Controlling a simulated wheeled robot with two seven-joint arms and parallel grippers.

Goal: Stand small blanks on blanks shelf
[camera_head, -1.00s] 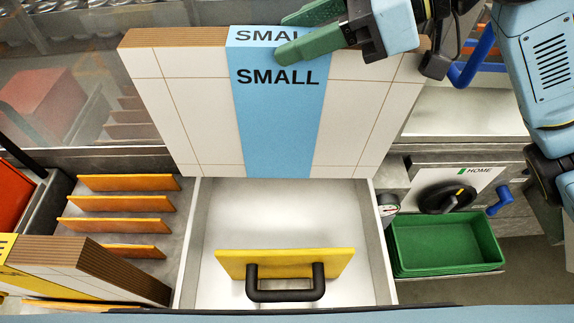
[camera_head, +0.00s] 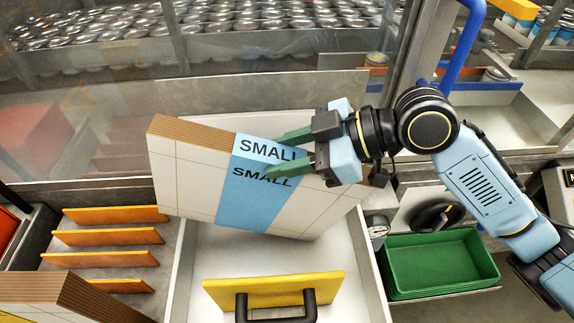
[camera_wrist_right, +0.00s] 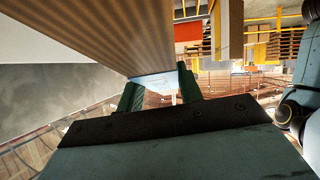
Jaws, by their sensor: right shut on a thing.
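A thick stack of white blanks (camera_head: 190,178) with brown edges and a blue band marked SMALL is held up over the open drawer, tilted in the head view. My right gripper (camera_head: 287,154) has its green fingers shut on the stack's top edge at the blue band. In the right wrist view the stack (camera_wrist_right: 90,35) fills the upper left, between the fingers (camera_wrist_right: 160,95). The lower edge of the stack hangs over the drawer; whether it touches anything is unclear. My left gripper is not in view.
The white drawer (camera_head: 187,270) has a yellow divider (camera_head: 270,290) with a black handle. Left is a grey shelf with several orange dividers (camera_head: 108,236). Another stack (camera_head: 80,300) stands at lower left. A green bin (camera_head: 440,262) is at right. A glass pane stands behind.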

